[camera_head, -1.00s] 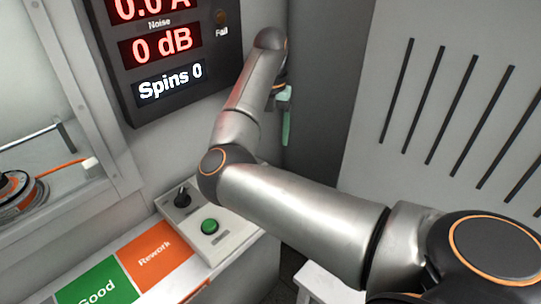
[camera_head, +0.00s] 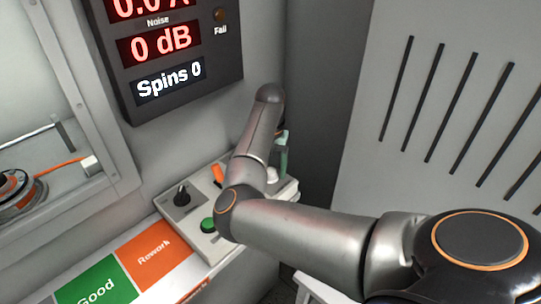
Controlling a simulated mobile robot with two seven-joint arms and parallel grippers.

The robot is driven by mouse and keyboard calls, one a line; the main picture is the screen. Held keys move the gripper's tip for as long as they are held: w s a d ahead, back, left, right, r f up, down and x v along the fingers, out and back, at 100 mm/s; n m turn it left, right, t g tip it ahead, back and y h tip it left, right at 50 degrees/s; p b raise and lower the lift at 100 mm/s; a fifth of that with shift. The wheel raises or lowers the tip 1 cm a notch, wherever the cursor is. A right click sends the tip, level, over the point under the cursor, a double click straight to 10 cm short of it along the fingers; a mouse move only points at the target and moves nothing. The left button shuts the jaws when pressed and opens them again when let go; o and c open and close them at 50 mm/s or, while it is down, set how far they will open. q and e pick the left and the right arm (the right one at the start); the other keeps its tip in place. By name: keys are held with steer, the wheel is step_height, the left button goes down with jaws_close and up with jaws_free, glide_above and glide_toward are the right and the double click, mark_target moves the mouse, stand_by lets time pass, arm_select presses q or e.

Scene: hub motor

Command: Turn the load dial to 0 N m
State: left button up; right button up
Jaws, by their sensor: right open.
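A pale control panel stands on the bench below the display. It carries a black knob (camera_head: 182,196), a green button (camera_head: 208,225) and an orange handle-like part (camera_head: 217,173). A small whitish part (camera_head: 272,175) shows farther right, partly behind my arm. Labels on the panel are too small to read, so I cannot tell which control is the load dial. My right gripper (camera_head: 283,160) is open over the panel's right end, with a greenish finger showing; the wrist and forearm hide most of it. I see no contact with a control. My left gripper is out of view.
The dark display (camera_head: 180,50) on the wall reads 0 dB and Spins 0. Green Good (camera_head: 95,285) and orange Rework (camera_head: 153,250) areas lie in front of the panel. A windowed enclosure with a motor part (camera_head: 20,190) is at left; a slotted grey panel (camera_head: 450,110) at right.

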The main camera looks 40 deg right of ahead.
jaws_close()
stand_by(0.6)
